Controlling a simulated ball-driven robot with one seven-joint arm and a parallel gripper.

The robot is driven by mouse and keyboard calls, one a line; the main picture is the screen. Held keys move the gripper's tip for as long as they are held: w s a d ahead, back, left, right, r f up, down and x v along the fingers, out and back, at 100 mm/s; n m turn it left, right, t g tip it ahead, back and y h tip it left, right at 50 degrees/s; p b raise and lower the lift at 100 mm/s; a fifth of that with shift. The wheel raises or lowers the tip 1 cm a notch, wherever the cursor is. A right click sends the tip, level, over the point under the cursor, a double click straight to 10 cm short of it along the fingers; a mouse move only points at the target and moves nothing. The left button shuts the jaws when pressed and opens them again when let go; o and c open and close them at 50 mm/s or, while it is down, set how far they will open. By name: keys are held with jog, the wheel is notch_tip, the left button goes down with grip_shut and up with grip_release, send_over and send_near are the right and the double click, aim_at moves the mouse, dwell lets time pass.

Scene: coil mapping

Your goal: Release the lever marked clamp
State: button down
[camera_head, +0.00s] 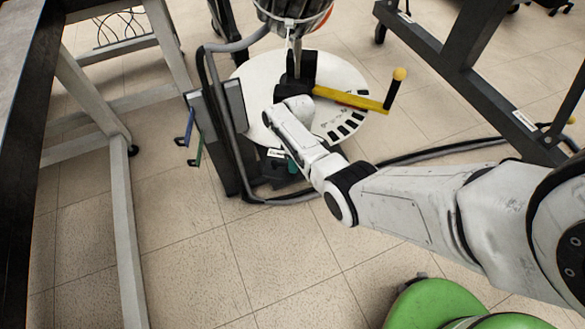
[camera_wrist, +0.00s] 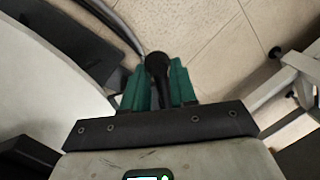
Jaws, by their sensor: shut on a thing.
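My gripper (camera_wrist: 158,84) has two green fingers, shut on a lever with a round black knob (camera_wrist: 157,64). The knob sits between the fingertips. In the head view my forearm hides most of the gripper; a bit of green (camera_head: 293,165) shows low beside the machine's base. A small white label (camera_head: 276,153) is near it, too small to read, so I cannot tell from it which lever this is. A blue lever (camera_head: 186,128) and a green lever (camera_head: 196,152) stick out at the machine's left side, apart from my gripper.
The machine has a round white disc (camera_head: 345,80) and a yellow crank (camera_head: 350,97) with a black upright handle. A grey-legged table (camera_head: 120,215) stands left, a dark frame (camera_head: 480,85) right. Dark cable (camera_head: 425,154) runs along the floor.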

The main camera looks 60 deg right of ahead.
jog(key=shift+w+d+n+g+h+b, duration=0.2)
jog(key=shift+w+d+n+b, duration=0.35)
jog(key=shift+n, duration=0.65)
jog(key=shift+w+d+n+g+h+b, duration=0.15)
jog(key=shift+w+d+n+b, duration=0.35)
jog(key=shift+n, duration=0.7)
jog(key=shift+w+d+n+g+h+b, duration=0.1)
jog(key=shift+w+d+n+g+b, duration=0.2)
jog(key=shift+d+n+b, duration=0.65)
jog(key=shift+w+a+n, duration=0.1)
jog(key=shift+a+n, duration=0.2)
jog(key=shift+n, duration=0.05)
jog(key=c, duration=1)
grip_release()
jog(key=shift+o, duration=0.2)
notch_tip(320, 180, up, 11)
jog(key=w+d+p, duration=0.1)
jog(key=p, duration=0.3)
jog(key=shift+w+f, duration=0.2)
jog(key=shift+w, duration=0.15)
